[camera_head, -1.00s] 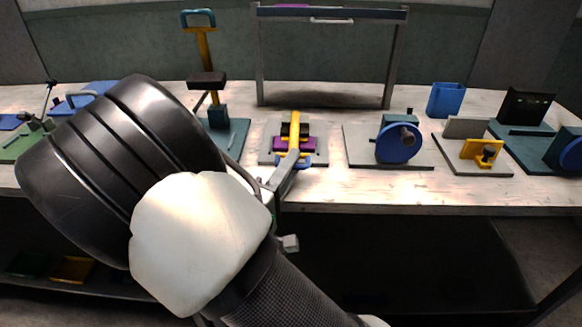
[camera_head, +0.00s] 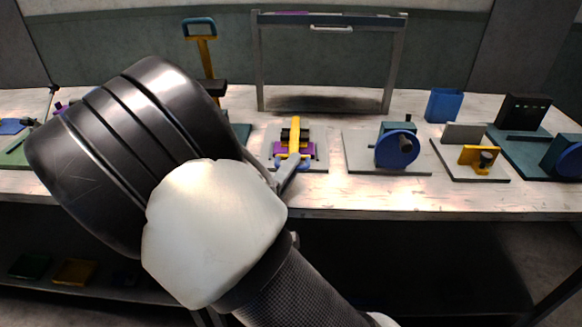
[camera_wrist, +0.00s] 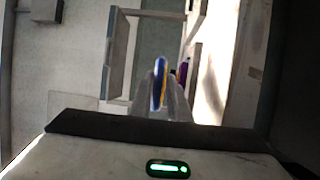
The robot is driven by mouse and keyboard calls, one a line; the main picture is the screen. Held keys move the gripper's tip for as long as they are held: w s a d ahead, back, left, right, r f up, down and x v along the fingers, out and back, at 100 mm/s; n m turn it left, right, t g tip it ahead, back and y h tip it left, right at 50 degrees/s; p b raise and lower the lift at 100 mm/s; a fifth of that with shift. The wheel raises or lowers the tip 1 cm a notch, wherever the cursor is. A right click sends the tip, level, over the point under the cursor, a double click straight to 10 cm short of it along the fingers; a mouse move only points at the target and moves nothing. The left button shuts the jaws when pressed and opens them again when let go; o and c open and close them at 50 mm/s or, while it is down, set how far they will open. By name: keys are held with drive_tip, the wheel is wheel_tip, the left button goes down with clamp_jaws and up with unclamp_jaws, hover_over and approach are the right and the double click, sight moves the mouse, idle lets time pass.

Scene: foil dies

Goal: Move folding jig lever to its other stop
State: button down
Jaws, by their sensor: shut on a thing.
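The folding jig stands on a pale plate (camera_head: 318,164) near the middle of the bench in the head view. It has a purple block (camera_head: 309,151), dark parts and a yellow lever (camera_head: 296,128). The lever points away from the front edge, with a blue end (camera_head: 304,167) at its near side. My gripper (camera_head: 291,164) is at this near end. In the wrist view the blue end (camera_wrist: 159,82) is between the two grey fingers of my gripper, which are shut on it. The fingers hide part of the lever.
A blue wheel fixture (camera_head: 392,152) stands to the right, then a yellow-part fixture (camera_head: 478,157) and a blue bin (camera_head: 444,105). A grey frame (camera_head: 260,70) stands behind the jig.

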drive_tip(key=w+r+n+g+y+p, duration=0.1)
drive_tip(key=w+r+g+p, duration=0.2)
drive_tip(key=r+p, duration=0.5)
drive_tip(key=w+r+n+g+y+p, duration=0.1)
drive_tip(key=w+r+g+p, duration=0.15)
drive_tip(key=r+p, duration=0.5)
drive_tip(key=w+r+p, duration=0.1)
drive_tip(key=w+r, duration=0.2)
drive_tip(key=w, duration=0.4)
drive_tip(key=w+r+g+p, duration=0.1)
drive_tip(key=w+r+p, duration=0.1)
drive_tip(key=w+r, duration=0.2)
drive_tip(key=shift+w+d+r+n, duration=0.25)
drive_tip(key=shift+w+d, duration=0.2)
drive_tip(key=shift+w, duration=1.35)
drive_tip(key=shift+g+y, duration=0.25)
drive_tip(key=shift+y, duration=0.05)
